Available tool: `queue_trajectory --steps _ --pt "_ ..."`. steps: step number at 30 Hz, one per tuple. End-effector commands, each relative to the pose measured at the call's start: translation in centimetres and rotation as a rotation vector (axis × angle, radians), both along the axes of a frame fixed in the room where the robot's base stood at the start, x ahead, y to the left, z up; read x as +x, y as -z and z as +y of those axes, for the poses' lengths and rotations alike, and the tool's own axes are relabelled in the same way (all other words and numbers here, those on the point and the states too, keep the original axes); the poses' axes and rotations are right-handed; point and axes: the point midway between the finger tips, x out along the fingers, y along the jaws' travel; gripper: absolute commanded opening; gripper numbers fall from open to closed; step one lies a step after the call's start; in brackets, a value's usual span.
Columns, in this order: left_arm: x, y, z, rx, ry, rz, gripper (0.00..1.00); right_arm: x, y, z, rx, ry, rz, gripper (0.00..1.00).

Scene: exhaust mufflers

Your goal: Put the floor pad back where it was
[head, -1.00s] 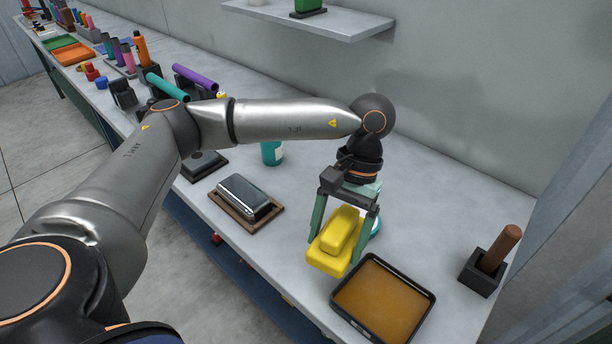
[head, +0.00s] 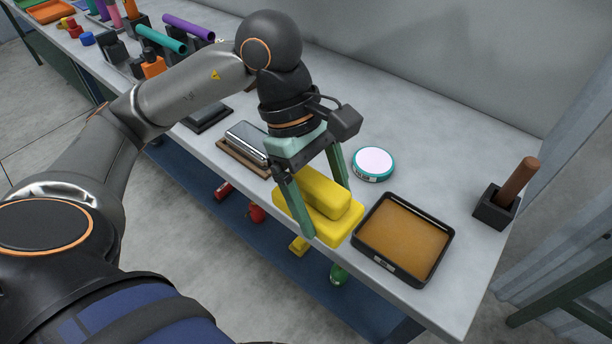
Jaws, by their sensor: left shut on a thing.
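A yellow stepped block (head: 318,200), a wide slab with a smaller block on top, is the only pad-like thing near my gripper. Whether it is the floor pad I cannot tell for sure. My left gripper (head: 327,209) points down with its green fingers on either side of the block and is shut on it. The block is over the bench's front edge, just left of the tray; whether it touches the bench I cannot tell. My right gripper is not in view.
A black tray with a brown-orange surface (head: 403,238) lies right of the block. A teal-rimmed round tin (head: 373,163) stands behind. A silver-topped dark block on a brown base (head: 248,145) is left. A brown handle in a black holder (head: 508,194) stands at right.

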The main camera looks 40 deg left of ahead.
Motion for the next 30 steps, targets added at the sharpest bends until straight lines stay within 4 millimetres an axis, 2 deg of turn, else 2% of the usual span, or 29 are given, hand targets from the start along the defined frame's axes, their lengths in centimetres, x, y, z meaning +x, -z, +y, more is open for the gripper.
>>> queue_trajectory --steps 5,14,18,21,30 --pt "1.6 0.9 1.4 0.000 -0.033 0.006 0.42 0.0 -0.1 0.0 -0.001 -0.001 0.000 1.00" --pt "7.4 4.1 5.9 0.000 -0.031 0.007 0.42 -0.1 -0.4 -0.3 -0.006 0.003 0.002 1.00" --pt "9.1 7.0 7.1 0.000 -0.027 0.006 0.42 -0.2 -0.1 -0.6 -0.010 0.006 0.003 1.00" --pt "9.9 8.4 7.8 0.000 -0.024 0.004 0.42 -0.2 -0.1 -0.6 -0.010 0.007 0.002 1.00" --pt "11.0 10.4 8.6 0.002 -0.021 0.006 0.42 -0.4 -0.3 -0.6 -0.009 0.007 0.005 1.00"
